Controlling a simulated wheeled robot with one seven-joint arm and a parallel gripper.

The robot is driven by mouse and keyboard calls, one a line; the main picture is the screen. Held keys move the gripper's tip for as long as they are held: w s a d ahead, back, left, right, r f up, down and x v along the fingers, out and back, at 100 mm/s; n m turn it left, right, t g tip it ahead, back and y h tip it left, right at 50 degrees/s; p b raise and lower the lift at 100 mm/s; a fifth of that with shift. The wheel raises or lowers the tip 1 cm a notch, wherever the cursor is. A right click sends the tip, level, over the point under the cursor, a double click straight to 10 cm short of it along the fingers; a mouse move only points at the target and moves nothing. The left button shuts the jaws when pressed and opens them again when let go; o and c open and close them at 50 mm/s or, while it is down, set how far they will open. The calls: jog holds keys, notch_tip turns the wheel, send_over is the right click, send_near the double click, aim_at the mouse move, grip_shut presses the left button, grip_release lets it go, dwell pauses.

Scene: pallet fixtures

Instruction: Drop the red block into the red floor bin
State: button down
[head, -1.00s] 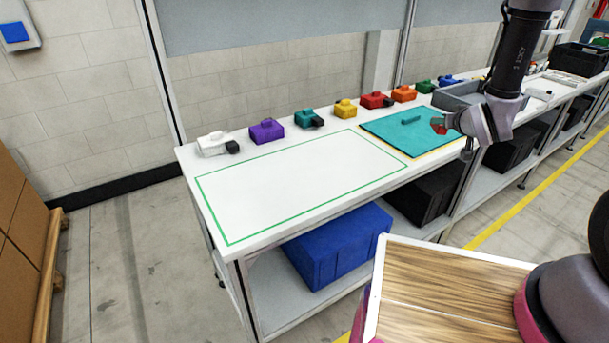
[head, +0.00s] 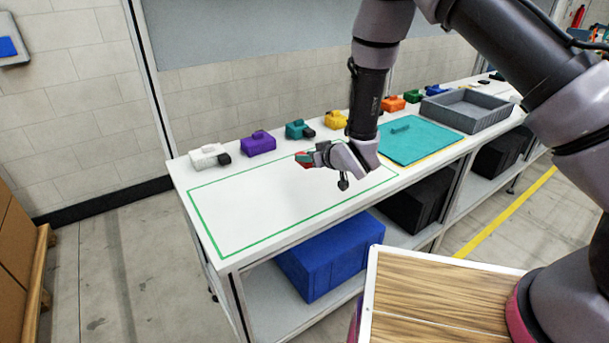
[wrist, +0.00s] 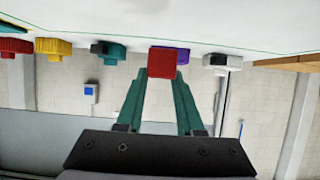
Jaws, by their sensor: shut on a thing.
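My gripper (head: 312,157) is shut on the red block (head: 303,157). It holds the block above the white table, over the green-outlined area. In the wrist view the red block (wrist: 162,63) sits between the tips of the two teal fingers, in front of a purple fixture. In the head view my wrist partly hides the block. No red floor bin shows in either view.
Coloured fixtures stand along the table's back edge, among them a white one (head: 208,157), a purple one (head: 258,143) and a teal one (head: 298,129). A teal mat (head: 420,142) and a grey tray (head: 468,108) lie to the right. A blue box (head: 325,262) is on the lower shelf.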

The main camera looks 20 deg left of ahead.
aim_at(307, 182)
jog(key=shift+f, duration=2.75)
jog(key=shift+f, duration=0.15)
jog(key=c, duration=0.5)
grip_release()
jog(key=shift+c, duration=0.2)
